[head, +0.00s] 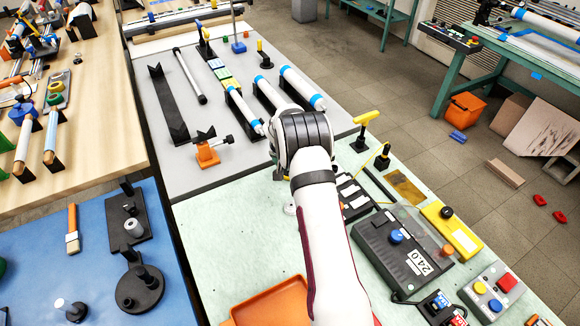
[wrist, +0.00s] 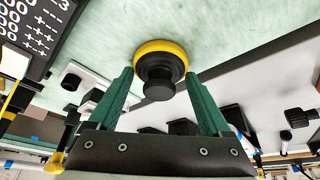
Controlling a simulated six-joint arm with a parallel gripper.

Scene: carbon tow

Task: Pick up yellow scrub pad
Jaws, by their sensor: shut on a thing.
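The yellow scrub pad (wrist: 160,47) is a round yellow disc with a black body and a black knob, seen in the wrist view against the pale green bench top. My gripper (wrist: 159,75) has its two green fingers on either side of the pad's black part, shut on it. I cannot tell whether the pad touches the bench or hangs just above it. In the head view, my white arm and dark wrist cover the gripper and most of the pad's place.
A grey scale (head: 390,250) reading 24.0 stands on the green bench, with a yellow box (head: 451,230) beside it. White rollers with blue bands (head: 303,87) lie on the grey board behind. An orange tray (head: 270,303) is at the front. Bare bench lies left of my arm.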

